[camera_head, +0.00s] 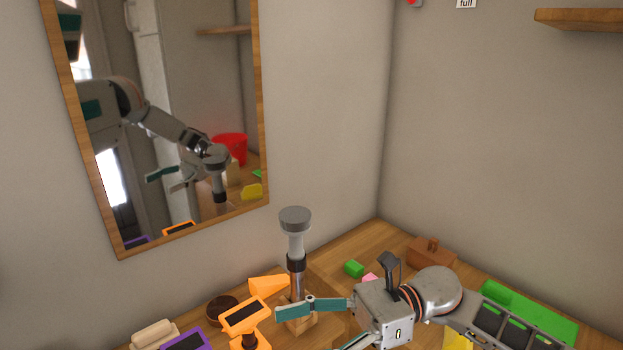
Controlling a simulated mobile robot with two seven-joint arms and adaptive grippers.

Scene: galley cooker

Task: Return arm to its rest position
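My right arm comes in from the lower right, and its gripper (306,330) points left over the counter. Its two teal-tipped fingers are spread apart with nothing seen between them; the lower finger is partly cut off by the bottom edge. The upper fingertip overlaps, in the picture, the wooden block under a grey-topped upright tool (295,245); whether they touch I cannot tell. My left gripper is not directly in view.
A wood-framed mirror (265,150) on the left wall reflects an arm.

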